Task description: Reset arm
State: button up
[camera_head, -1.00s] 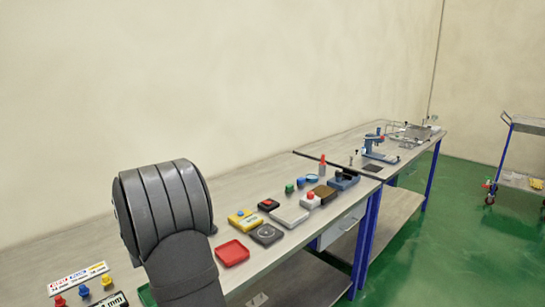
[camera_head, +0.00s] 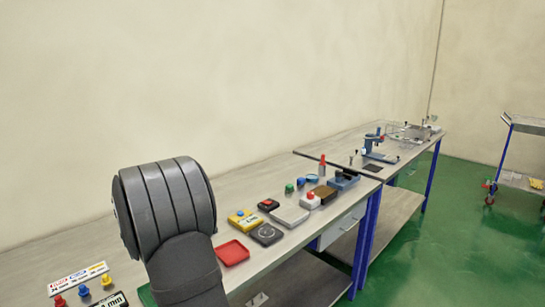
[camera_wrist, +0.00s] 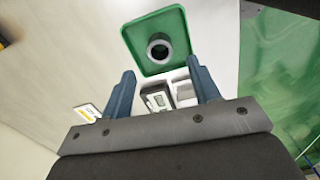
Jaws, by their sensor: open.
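My gripper (camera_wrist: 160,88) is open in the wrist view, its two blue-grey fingers apart with nothing held between them. Beyond the fingertips a green tray (camera_wrist: 135,48) lies on the bench, with a dark round ring-like part (camera_wrist: 159,47) on it. A grey device with a small display (camera_wrist: 158,100) shows between the fingers, partly hidden by the gripper body. In the head view my arm covers part of the bench, and the gripper is not visible there.
On the bench are a red tray (camera_head: 232,252), a yellow box (camera_head: 242,220), a grey box (camera_head: 289,216) and a blue fixture (camera_head: 343,181). A second bench (camera_head: 345,143) carries a blue press (camera_head: 379,148). A cart (camera_head: 524,150) stands at the right on green floor.

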notch_tip(320, 180, up, 6)
notch_tip(320, 180, down, 13)
jog(key=shift+r, duration=0.55)
notch_tip(320, 180, up, 4)
jog(key=shift+f, duration=0.2)
jog(key=d+r, duration=0.7)
jog(key=d, duration=0.5)
jog(key=s+a, duration=0.9)
jog(key=s+a+f, duration=0.1)
jog(key=a+f, duration=0.1)
jog(key=a, duration=0.1)
jog(key=s+a+f, duration=0.1)
jog(key=a+f, duration=0.1)
jog(key=a, duration=0.2)
jog(key=s+a+f, duration=0.1)
jog(key=a+f, duration=0.2)
jog(key=a, duration=0.1)
jog(key=shift+f, duration=0.1)
notch_tip(320, 180, down, 2)
jog(key=shift+d, duration=0.15)
jog(key=shift+f, duration=0.35)
